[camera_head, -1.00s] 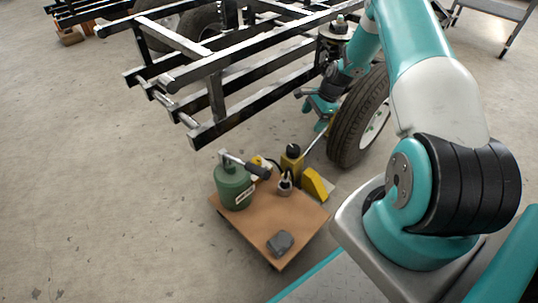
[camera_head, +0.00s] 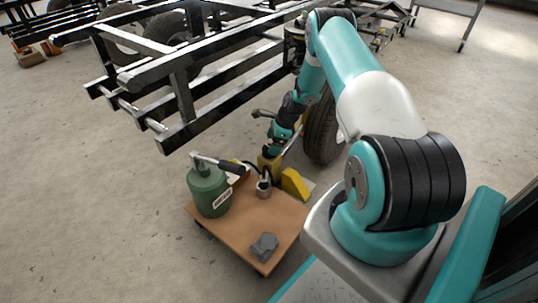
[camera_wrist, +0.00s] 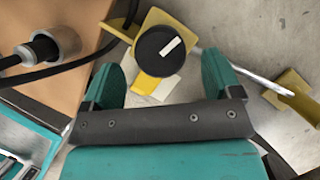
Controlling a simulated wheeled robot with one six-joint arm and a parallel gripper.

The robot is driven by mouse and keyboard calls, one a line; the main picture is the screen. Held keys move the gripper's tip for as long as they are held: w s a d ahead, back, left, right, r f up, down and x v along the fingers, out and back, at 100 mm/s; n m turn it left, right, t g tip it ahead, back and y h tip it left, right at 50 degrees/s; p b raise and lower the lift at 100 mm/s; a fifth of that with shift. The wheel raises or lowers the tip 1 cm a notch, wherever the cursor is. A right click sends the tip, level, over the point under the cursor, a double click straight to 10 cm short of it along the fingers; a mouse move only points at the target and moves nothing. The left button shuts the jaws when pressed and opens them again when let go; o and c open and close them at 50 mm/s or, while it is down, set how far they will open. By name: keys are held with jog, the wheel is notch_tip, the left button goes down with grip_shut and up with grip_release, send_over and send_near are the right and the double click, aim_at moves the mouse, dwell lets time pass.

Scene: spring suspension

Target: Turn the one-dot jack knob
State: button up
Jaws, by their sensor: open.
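A black round knob (camera_wrist: 158,50) with a white bar mark sits on a yellow jack body in the wrist view. I see no dots on it. My gripper (camera_wrist: 161,64) is open and empty, with its teal fingers to the left and right of the knob, apart from it. In the head view my gripper (camera_head: 273,148) is directly above the yellow jack (camera_head: 268,165), and it hides the knob there. A metal rod (camera_wrist: 243,70) runs from the jack to a yellow bracket (camera_wrist: 291,97) on the right.
A brown cart board (camera_head: 240,232) carries a green canister (camera_head: 208,190), a grey cylinder (camera_head: 264,188) with a black hose, and a dark grey lump (camera_head: 264,247). A yellow wedge (camera_head: 295,183) stands right of the jack. A black frame (camera_head: 180,100) and wheel (camera_head: 322,130) are behind.

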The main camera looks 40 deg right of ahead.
jog(key=shift+b+x, duration=0.7)
jog(key=shift+x, duration=1.25)
jog(key=c, duration=0.9)
